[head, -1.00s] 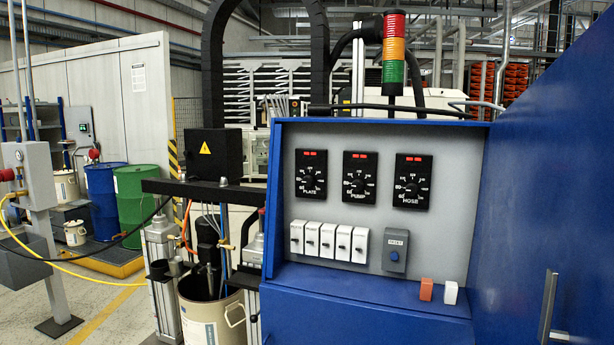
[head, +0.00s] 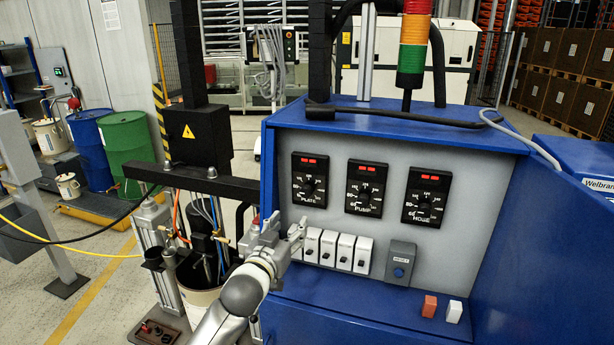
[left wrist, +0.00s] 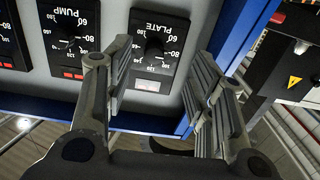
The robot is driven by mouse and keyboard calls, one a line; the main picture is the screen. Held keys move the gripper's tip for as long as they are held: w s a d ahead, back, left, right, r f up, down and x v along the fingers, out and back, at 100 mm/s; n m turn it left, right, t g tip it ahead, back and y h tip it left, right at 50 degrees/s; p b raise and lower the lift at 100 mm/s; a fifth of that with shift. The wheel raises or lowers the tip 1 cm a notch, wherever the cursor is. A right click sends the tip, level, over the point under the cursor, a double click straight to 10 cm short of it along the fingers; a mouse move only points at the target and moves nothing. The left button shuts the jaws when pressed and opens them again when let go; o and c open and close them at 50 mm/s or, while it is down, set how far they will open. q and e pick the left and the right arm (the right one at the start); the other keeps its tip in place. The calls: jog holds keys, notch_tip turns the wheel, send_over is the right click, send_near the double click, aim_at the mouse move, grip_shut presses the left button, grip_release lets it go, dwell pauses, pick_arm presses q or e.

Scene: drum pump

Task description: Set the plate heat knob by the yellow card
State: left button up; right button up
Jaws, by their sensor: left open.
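The plate heat dial (head: 309,180) is a black panel labelled PLATE with a round knob, leftmost of three on the grey panel. In the left wrist view the picture is turned over, and the PLATE knob (left wrist: 153,47) appears between my fingers. My left gripper (head: 284,228) is open and empty, below the PLATE dial and near the left end of the white switches. Its spread fingers (left wrist: 160,62) also show in the left wrist view, apart from the knob. No yellow card can be made out. My right gripper is not in view.
PUMP (head: 364,188) and HOSE (head: 425,195) dials sit to the right. White switches (head: 328,247) and a grey box with a blue button (head: 400,262) are below. The blue cabinet's raised left edge (head: 270,185) borders the panel. A signal tower (head: 414,45) stands on top.

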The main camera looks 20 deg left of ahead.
aim_at(305, 194)
pick_arm(q)
jog(key=w+b, duration=0.1)
jog(key=w, duration=0.1)
jog(key=w+r+b, duration=0.1)
jog(key=w, duration=0.2)
jog(key=w+r+b, duration=0.1)
jog(key=w, duration=0.2)
jog(key=shift+w+d+r+b, duration=0.1)
jog(key=shift+w+d+b, duration=0.15)
jog(key=shift+b, duration=0.1)
jog(key=shift+w+r+b, duration=0.1)
jog(key=shift+w+b, duration=0.35)
jog(key=shift+w, duration=0.6)
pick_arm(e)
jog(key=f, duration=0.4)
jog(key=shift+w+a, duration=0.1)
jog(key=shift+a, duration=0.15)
pick_arm(q)
jog(key=shift+c, duration=0.4)
jog(key=c, duration=1)
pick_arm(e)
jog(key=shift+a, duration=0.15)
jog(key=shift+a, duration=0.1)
